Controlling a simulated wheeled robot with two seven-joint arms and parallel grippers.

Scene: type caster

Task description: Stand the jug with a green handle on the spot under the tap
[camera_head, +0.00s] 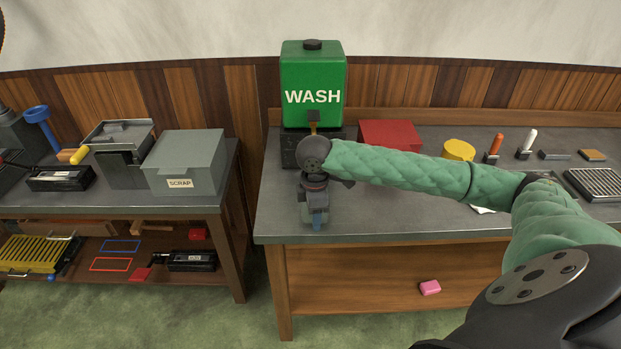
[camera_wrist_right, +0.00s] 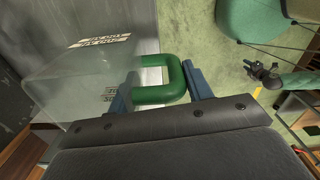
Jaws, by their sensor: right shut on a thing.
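The clear jug (camera_wrist_right: 85,85) shows in the right wrist view, with a green U-shaped handle (camera_wrist_right: 176,76) and a measuring label on its wall. My right gripper (camera_wrist_right: 158,72) has its blue fingers on either side of the handle and is shut on it. In the head view my right gripper (camera_head: 317,222) points down over the bench's front left part, and I cannot clearly make out the jug there. The spot under the tap is hidden by my arm.
A red box (camera_head: 390,134) and a yellow round thing (camera_head: 459,149) stand behind my forearm on the bench (camera_head: 400,228). A grey SCRAP box (camera_head: 186,160) stands on the left table, across a gap.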

